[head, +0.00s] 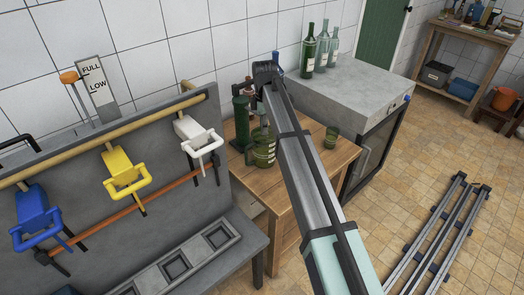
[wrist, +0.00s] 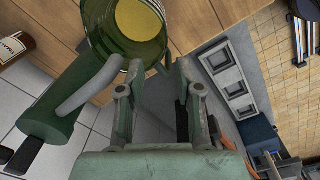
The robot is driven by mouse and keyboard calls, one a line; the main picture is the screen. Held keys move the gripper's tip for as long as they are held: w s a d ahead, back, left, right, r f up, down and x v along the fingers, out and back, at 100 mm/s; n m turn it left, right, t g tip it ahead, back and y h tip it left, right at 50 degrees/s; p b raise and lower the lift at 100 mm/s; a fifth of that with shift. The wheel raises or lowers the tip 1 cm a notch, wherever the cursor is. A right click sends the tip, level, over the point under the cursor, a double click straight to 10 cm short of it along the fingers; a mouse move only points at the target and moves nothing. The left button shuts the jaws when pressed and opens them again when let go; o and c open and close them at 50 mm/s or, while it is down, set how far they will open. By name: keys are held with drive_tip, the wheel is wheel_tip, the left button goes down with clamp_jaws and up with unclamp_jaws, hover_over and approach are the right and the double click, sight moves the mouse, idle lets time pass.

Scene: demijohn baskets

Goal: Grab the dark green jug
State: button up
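The dark green jug (head: 264,156) stands on the wooden table, partly hidden by my arm in the head view. In the wrist view the jug (wrist: 98,22) is at the top, cut off by the frame edge, with a yellow round surface inside it. In the head view my arm hides the gripper's fingers.
A dark green cylinder (head: 241,122) stands beside the jug. A small green cup (head: 331,138) is at the table's right. Several bottles (head: 309,46) stand on the grey cabinet (head: 345,88). A panel with blue, yellow and white taps (head: 193,128) is at the left.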

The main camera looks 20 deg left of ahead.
sight(263, 151)
wheel_tip(263, 151, down, 10)
drive_tip(key=shift+r+p, duration=0.1)
drive_tip(key=shift+p, duration=1.1)
drive_tip(key=shift+f+p, duration=0.45)
drive_tip(key=shift+f, duration=1.4)
clamp_jaws()
